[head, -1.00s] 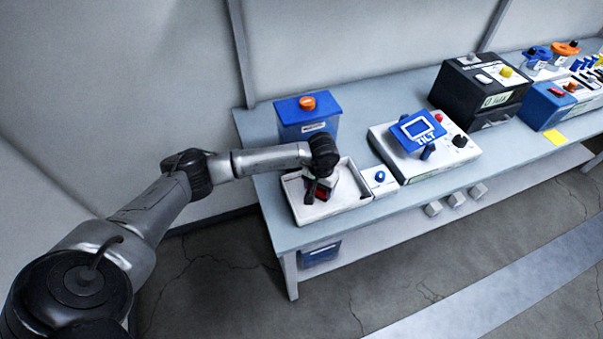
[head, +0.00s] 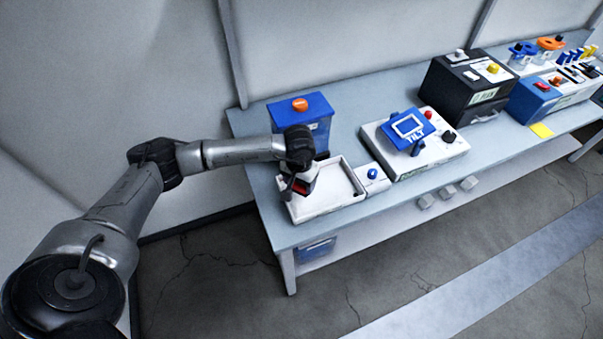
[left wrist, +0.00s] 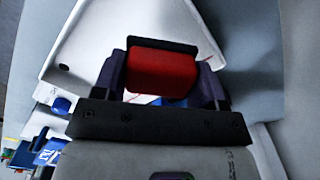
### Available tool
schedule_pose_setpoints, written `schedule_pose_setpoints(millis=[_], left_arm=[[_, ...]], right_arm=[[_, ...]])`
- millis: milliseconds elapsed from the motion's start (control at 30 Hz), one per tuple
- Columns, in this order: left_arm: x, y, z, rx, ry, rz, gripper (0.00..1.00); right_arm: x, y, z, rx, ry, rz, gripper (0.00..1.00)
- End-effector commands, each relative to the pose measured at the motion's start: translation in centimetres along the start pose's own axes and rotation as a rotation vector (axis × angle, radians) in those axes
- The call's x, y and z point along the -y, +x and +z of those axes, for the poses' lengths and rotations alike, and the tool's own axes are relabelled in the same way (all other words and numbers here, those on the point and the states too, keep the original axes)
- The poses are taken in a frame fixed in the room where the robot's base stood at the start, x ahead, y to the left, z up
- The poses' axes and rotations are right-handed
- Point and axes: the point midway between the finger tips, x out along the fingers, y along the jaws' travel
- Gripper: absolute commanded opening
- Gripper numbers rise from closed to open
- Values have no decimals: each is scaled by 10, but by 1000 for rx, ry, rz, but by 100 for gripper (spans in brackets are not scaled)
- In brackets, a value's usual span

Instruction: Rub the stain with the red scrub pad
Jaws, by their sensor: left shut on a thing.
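The red scrub pad (left wrist: 161,73) is a red block, held between the two dark fingers of my left gripper (left wrist: 162,80) in the left wrist view. In the head view my left gripper (head: 297,189) is over the left part of a shallow white tray (head: 328,209). The pad shows there only as a small dark red patch. The tray (left wrist: 85,45) also shows behind the pad in the left wrist view. I cannot tell whether the pad touches the tray floor. My right gripper is not in view.
A blue bin (head: 316,105) with an orange knob stands behind the tray. A small white box with a blue button (head: 372,175) and a white console (head: 440,155) with a blue TILT sign are to its right. A black case (head: 455,92) stands farther right.

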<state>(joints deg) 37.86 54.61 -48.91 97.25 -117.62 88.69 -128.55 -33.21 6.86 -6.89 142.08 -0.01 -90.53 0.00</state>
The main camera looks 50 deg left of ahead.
Motion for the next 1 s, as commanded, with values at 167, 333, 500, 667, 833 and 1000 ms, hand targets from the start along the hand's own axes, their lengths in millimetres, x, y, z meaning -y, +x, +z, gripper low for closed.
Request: schedule_pose_setpoints(millis=[167,333,500,667,833,1000], left_arm=[[3,-20,0,-2,-5,-1,43],[5,-30,2,0,-9,-1,43],[6,-31,2,0,-10,0,43],[5,-31,2,0,-10,0,43],[5,-31,2,-1,-10,0,43],[-4,-38,1,-4,1,3,43]], right_arm=[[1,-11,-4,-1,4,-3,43],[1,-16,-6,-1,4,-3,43],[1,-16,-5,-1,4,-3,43],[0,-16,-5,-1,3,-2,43],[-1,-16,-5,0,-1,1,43],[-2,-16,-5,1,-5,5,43]])
